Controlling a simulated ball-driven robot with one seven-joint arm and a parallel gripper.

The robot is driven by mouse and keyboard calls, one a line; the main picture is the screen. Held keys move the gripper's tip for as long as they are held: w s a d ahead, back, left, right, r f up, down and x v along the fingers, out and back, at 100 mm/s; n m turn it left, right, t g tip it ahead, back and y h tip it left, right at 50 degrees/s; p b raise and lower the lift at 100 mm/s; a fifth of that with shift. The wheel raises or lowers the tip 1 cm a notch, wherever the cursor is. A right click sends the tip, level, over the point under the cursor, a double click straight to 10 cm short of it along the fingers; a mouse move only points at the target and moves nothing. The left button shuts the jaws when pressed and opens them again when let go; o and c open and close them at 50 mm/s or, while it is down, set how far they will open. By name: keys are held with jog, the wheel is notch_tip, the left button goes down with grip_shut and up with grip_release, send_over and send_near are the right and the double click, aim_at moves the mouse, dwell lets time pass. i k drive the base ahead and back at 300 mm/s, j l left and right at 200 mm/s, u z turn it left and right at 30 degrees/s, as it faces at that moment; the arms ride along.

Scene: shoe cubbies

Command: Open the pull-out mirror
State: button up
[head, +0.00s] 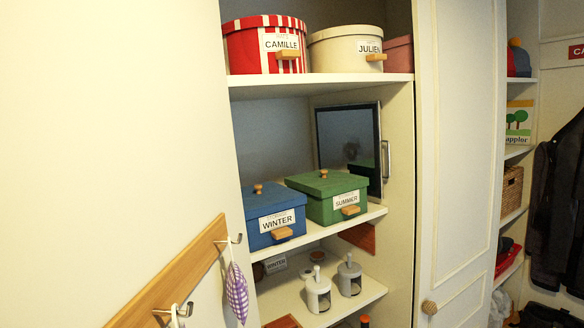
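The pull-out mirror (348,138) is a dark, thin-framed panel inside the open cubby, against its right side on the middle shelf. A metal bar handle (386,160) stands upright on its right edge. Its lower left part is hidden behind the green SUMMER box (320,204). My gripper is not in view.
A blue WINTER box (264,222) stands beside the green box. Round CAMILLE (246,50) and JULIEN (334,55) boxes are above. A white door (462,150) with a round wooden knob (430,307) stands right of the cubby. A hook rail (185,270) is at lower left.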

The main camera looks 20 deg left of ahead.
aim_at(349, 140)
jog(key=i+l+u, duration=0.25)
jog(key=l+u, duration=0.15)
jog(key=l, duration=0.85)
jog(key=i+l+u, duration=0.45)
jog(key=i+l, duration=0.35)
jog(key=i+j+u, duration=0.15)
jog(key=i, duration=0.35)
jog(key=i+j+u, duration=0.1)
jog(key=i, duration=0.35)
